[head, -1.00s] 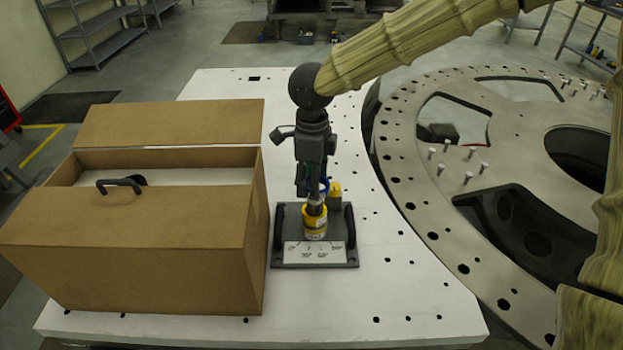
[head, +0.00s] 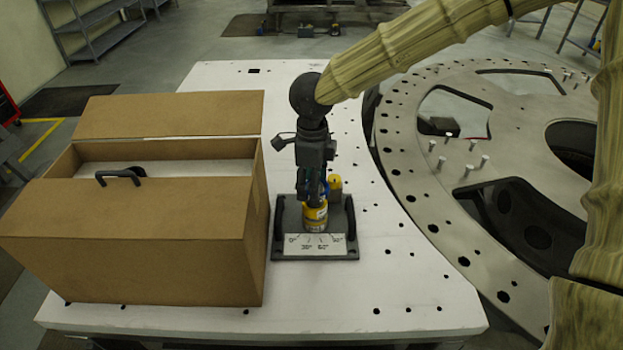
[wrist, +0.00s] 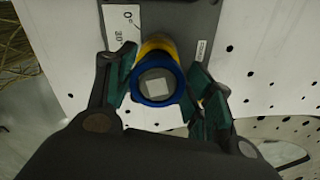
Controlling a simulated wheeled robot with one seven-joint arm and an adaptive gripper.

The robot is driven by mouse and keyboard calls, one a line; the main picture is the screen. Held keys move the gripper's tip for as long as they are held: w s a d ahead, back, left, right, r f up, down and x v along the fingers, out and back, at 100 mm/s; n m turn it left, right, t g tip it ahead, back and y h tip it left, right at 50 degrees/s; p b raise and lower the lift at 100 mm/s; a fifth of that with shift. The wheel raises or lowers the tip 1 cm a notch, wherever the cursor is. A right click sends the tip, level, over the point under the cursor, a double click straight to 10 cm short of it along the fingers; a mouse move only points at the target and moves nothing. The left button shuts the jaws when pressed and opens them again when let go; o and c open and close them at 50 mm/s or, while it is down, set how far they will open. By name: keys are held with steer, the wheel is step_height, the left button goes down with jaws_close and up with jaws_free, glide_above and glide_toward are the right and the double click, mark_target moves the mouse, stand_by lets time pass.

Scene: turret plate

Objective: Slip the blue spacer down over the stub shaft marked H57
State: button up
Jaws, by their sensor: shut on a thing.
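The blue spacer (wrist: 136,84) is a ring between my gripper's dark green finger pads; my gripper (wrist: 162,88) is shut on it. In the wrist view, a grey shaft end with a pale square shows inside the ring; the ring looks to be around the shaft. A yellow collar (head: 315,213) sits on the stub shaft's lower part, and its side shows beyond the ring in the wrist view. In the head view, my gripper (head: 314,196) points down just above the collar and hides most of the spacer and shaft. I cannot read H57 anywhere.
The shaft stands on a grey base plate (head: 343,253) with two dark handles and an angle-scale label (head: 308,244). A yellow-topped block (head: 335,185) is close behind. A cardboard box (head: 130,240) stands left; the white table (head: 420,285) is clear at front right.

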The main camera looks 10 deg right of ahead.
steer(key=shift+f, duration=1.35)
steer(key=o, duration=1.1)
step_height(320, 180, up, 12)
stand_by(0.4)
